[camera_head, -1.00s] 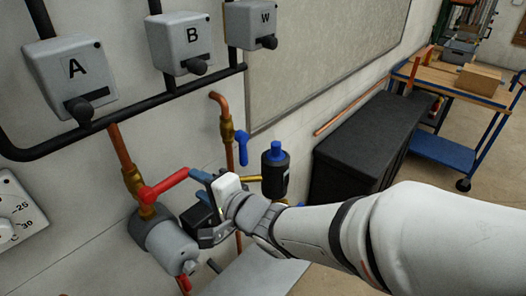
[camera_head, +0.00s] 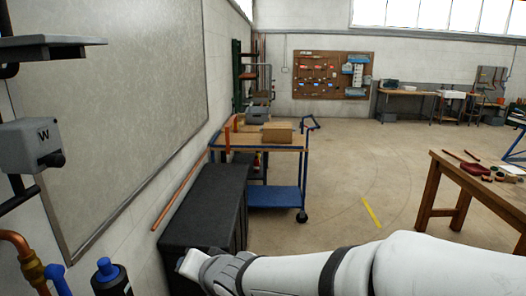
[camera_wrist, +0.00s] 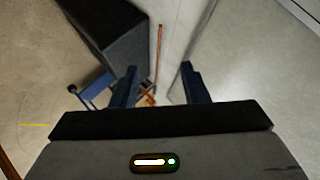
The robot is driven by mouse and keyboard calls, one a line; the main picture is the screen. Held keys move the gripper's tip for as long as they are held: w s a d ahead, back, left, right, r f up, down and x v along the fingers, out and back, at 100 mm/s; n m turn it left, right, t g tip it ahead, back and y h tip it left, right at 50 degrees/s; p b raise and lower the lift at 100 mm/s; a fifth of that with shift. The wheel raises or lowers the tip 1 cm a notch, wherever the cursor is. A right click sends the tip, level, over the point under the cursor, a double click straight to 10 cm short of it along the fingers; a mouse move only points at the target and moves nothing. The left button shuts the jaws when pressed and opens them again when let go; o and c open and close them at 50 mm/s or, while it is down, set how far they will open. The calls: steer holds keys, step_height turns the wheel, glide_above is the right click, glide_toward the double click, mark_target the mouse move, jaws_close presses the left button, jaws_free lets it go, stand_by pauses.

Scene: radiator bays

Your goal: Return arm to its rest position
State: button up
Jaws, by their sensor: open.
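My arm reaches in from the lower right of the head view, its white forearm low in the picture. The end of it is in front of the black cabinet (camera_head: 207,205); my gripper's fingers are mostly out of sight there. In the wrist view my gripper (camera_wrist: 158,85) shows two dark fingers spread apart with nothing between them. Past the fingers I see the floor, the wall and the copper pipe (camera_wrist: 158,50). The black cabinet is also in the wrist view (camera_wrist: 115,35).
The box marked W (camera_head: 30,142), a blue-handled valve (camera_head: 58,278) and a blue-capped bottle (camera_head: 110,275) are at left. A blue trolley (camera_head: 275,196) with a cardboard box (camera_head: 277,133) stands beyond the cabinet. A wooden table (camera_head: 480,185) is at right. The floor between is clear.

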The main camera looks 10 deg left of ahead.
steer(key=w+d+h, duration=0.3)
steer(key=d+h, duration=0.1)
steer(key=d, duration=1)
steer(key=s+d+f+g+h, duration=0.1)
steer(key=s+d+g+h, duration=0.1)
steer(key=s+d, duration=0.4)
steer(key=s+d+f+g+h, duration=0.1)
steer(key=s+d, duration=0.5)
steer(key=d, duration=0.9)
steer(key=shift+s+d+f+g+h, duration=0.25)
steer(key=shift+s+g+h, duration=0.1)
steer(key=shift+g+h, duration=0.4)
steer(key=shift+c, duration=0.5)
steer(key=shift+a+n, duration=0.1)
steer(key=shift+n, duration=0.2)
